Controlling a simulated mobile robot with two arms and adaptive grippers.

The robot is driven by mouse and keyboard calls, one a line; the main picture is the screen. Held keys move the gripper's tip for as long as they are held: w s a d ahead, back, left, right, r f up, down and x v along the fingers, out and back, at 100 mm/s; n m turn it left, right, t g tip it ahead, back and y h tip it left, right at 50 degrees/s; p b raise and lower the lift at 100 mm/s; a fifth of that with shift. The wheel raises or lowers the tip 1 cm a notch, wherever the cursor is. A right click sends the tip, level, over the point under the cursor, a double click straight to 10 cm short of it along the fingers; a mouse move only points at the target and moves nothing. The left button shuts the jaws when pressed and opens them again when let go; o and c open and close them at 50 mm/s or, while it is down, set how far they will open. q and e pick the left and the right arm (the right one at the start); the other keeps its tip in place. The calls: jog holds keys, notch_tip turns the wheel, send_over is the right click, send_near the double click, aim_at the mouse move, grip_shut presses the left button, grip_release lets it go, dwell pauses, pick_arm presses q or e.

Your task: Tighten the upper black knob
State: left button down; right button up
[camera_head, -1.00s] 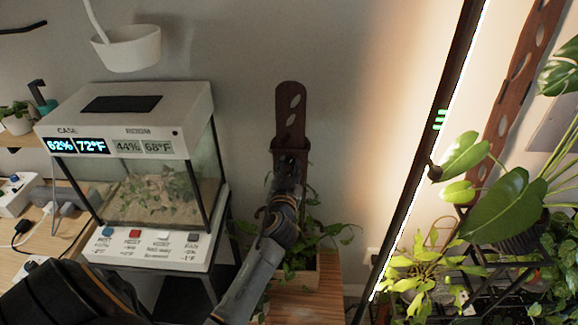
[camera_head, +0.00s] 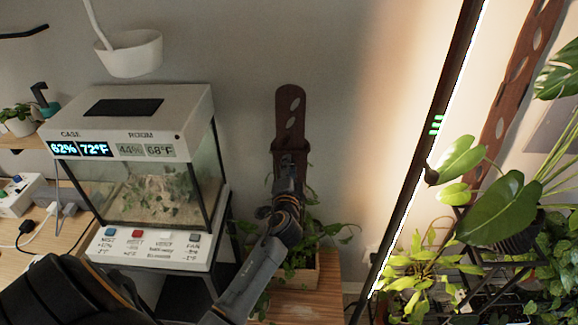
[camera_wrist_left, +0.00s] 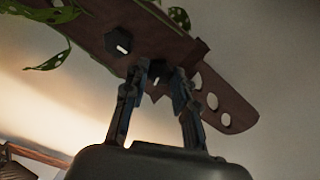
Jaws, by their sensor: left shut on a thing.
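The brown plank support (camera_head: 290,100) with oval holes stands upright against the wall behind a planter; it also shows slanted in the left wrist view (camera_wrist_left: 195,60). The upper black knob (camera_wrist_left: 156,87), with a white mark, is on the plank nearer the holed end. My left gripper (camera_wrist_left: 161,73) is shut on this knob, one finger on each side. A second black knob (camera_wrist_left: 119,43), also with a white mark, sits farther along the plank, clear of the fingers. In the head view my left gripper (camera_head: 289,168) covers the knobs. My right gripper is not in view.
A glass terrarium case (camera_head: 150,190) with displays and buttons stands left of my left arm. The wooden planter (camera_head: 297,277) with leafy vines is below the gripper. A tall lit lamp bar (camera_head: 425,150) and potted plants stand at right. A white pot (camera_head: 130,55) hangs upper left.

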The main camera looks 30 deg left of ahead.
pick_arm(q)
jog(key=shift+w+r+m+y+p, duration=0.2)
jog(key=shift+m+p, duration=0.9)
jog(key=shift+m, duration=2.25)
jog(key=shift+s+f+m+y+p, duration=0.2)
jog(key=shift+m+p, duration=0.85)
jog(key=shift+m, duration=2.3)
jog(key=shift+w+r+m, duration=0.1)
jog(key=shift+m, duration=0.2)
jog(key=c, duration=1)
grip_release()
jog(key=shift+g, duration=0.3)
jog(key=shift+c, duration=0.2)
